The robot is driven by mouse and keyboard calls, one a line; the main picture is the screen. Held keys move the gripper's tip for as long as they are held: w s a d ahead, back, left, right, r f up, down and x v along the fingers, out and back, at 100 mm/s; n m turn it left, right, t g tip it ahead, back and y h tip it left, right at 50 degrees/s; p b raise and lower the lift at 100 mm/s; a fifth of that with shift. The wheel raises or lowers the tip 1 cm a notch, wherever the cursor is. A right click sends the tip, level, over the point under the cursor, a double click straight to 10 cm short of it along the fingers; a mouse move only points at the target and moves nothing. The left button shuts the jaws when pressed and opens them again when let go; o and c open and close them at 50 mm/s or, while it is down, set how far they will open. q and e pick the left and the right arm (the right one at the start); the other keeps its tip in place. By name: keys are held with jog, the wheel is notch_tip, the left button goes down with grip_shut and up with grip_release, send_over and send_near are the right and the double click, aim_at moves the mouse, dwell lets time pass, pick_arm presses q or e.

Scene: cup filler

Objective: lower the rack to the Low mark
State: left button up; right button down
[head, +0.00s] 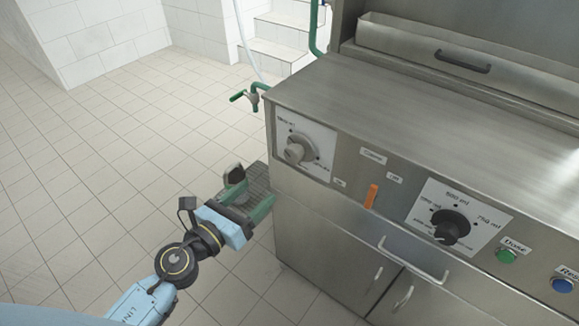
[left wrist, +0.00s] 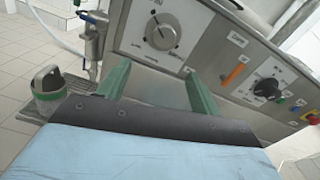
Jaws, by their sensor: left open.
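No part is plainly labelled as the rack. A dark slatted grate (head: 258,178) sits low at the machine's left side, and it also shows in the left wrist view (left wrist: 78,84). A large grey knob (head: 296,151) sits on a white dial plate at the front panel's left end; its mark labels are too blurred to read. It also shows in the left wrist view (left wrist: 163,37). My left gripper (head: 246,194) is open and empty, in front of the panel's left end and below the knob. Its green fingers (left wrist: 157,86) are apart. My right gripper is not in view.
An orange lever (head: 371,196), a black volume knob (head: 451,226), a green button (head: 506,256) and a blue button (head: 562,285) line the panel. A bar handle (head: 413,260) juts out below. A green-handled tap (head: 252,97) is at the left. Tiled floor (head: 90,170) is clear.

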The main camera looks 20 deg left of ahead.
pick_arm(q)
jog(key=p, duration=0.2)
send_near(291, 158)
jog(key=w, duration=0.1)
jog(key=shift+m, duration=0.3)
jog(key=x, duration=0.8)
jog(key=shift+w+d, duration=0.2)
jog(key=shift+d, duration=0.05)
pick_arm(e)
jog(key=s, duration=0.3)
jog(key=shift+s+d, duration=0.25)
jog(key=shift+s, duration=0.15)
pick_arm(q)
jog(key=c, duration=1)
jog(key=shift+o, duration=0.2)
